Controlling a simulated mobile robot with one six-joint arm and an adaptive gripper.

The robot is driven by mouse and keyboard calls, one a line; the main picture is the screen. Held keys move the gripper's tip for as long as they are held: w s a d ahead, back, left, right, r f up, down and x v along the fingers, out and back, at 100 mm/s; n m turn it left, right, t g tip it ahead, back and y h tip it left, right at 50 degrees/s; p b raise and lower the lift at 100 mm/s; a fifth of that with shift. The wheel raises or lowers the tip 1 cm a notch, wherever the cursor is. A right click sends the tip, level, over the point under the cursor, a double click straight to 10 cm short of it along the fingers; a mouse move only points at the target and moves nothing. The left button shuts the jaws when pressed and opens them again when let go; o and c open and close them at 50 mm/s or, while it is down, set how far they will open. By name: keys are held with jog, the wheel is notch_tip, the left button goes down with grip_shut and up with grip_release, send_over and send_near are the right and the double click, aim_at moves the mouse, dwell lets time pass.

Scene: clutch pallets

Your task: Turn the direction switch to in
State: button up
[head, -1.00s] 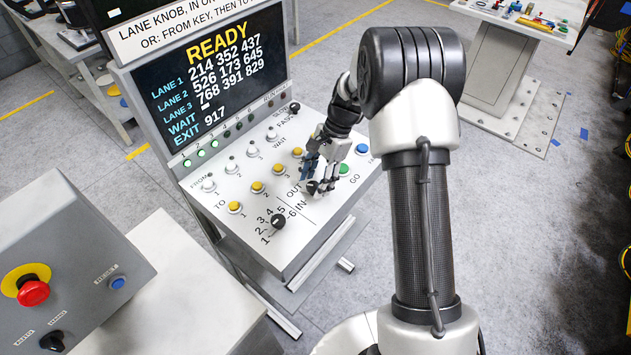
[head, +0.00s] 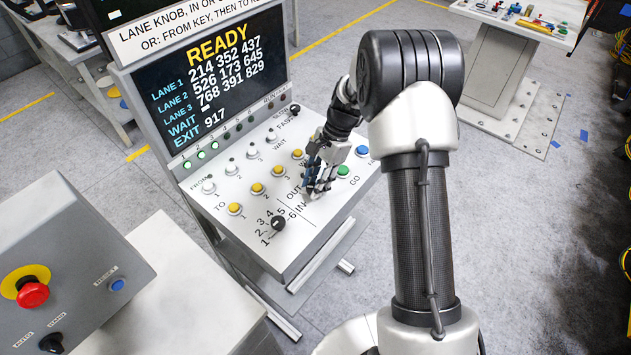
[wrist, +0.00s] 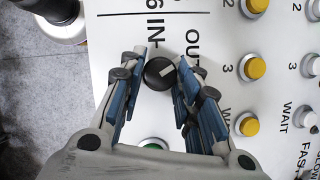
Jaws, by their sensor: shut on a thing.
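The direction switch is a round black knob (wrist: 158,74) with a white mark, on the sloping white panel (head: 262,258). In the wrist view its mark points right and slightly up, towards the OUT label (wrist: 192,43). The IN label (wrist: 155,30) is printed above the knob there. My gripper (wrist: 160,78) is shut on the knob, one blue-padded finger on each side.
The black lane knob (head: 278,223) stands left of my gripper, and a green button (head: 343,170) is close on its right. Yellow buttons (head: 257,187) and small switches line the panel behind. The screen (head: 210,85) reads READY. A grey box with a red stop button (head: 33,294) is at left.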

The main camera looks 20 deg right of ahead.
jog(key=shift+n, duration=0.3)
jog(key=n+p, duration=0.1)
jog(key=n, duration=0.1)
jog(key=n+g+h+p, duration=0.1)
jog(key=n, duration=0.1)
jog(key=shift+w+a+r+n+g, duration=0.1)
jog(key=shift+w+n+g, duration=0.1)
jog(key=shift+n+g, duration=0.1)
jog(key=n+h, duration=0.1)
jog(key=n, duration=0.2)
jog(key=n+g+h+p, duration=0.1)
jog(key=n, duration=0.2)
jog(key=shift+w+a+n, duration=0.1)
jog(key=shift+a+n, duration=0.1)
jog(key=shift+n, duration=0.1)
jog(key=shift+h, duration=0.3)
jog(key=o, duration=1.1)
jog(key=shift+c, duration=0.2)
